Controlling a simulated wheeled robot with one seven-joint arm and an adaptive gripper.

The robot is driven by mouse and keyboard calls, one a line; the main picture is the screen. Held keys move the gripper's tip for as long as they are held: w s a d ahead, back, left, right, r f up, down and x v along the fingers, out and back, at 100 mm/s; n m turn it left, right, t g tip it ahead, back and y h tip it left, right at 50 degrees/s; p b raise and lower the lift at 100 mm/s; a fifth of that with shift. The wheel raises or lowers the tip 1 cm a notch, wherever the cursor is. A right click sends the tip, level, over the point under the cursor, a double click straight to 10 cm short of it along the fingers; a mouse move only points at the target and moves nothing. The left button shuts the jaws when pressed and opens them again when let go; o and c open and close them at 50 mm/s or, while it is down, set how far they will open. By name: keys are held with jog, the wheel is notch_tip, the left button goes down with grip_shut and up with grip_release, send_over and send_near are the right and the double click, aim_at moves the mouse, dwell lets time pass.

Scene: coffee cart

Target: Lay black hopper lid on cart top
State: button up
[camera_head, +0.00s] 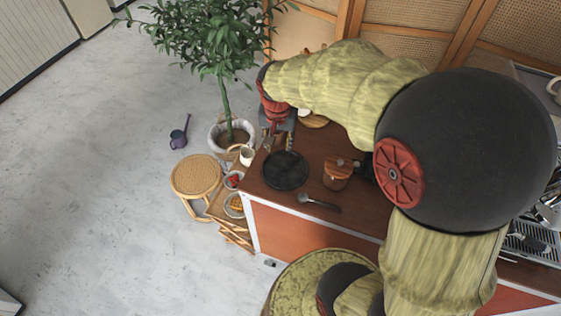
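A round, flat black disc (285,170), which looks like the black hopper lid, lies on the brown cart top (300,208) near its left end. My gripper (273,142) points down at the left back edge of the cart, just behind the disc. It appears apart from the disc. The fingers are small and dark here, so I cannot tell whether they are open or shut. I see nothing clearly held between them.
A wooden-lidded canister (337,174) stands right of the disc, and a spoon (318,202) lies in front. A white mug (247,156) and bowls (234,205) sit off the cart's left end. A potted plant (232,135) stands behind. My arm hides much of the right side.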

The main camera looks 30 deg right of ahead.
jog(key=s+a+r+n+t, duration=0.1)
jog(key=s+a+r+n, duration=0.3)
jog(key=s+r, duration=0.3)
jog(key=s+a+r+n+t+y, duration=0.1)
jog(key=s+a+r+n, duration=0.3)
jog(key=s, duration=0.6)
notch_tip(320, 180, up, 3)
jog(key=shift+a+r+t, duration=0.1)
jog(key=shift+a+t, duration=0.7)
jog(key=shift+a, duration=0.2)
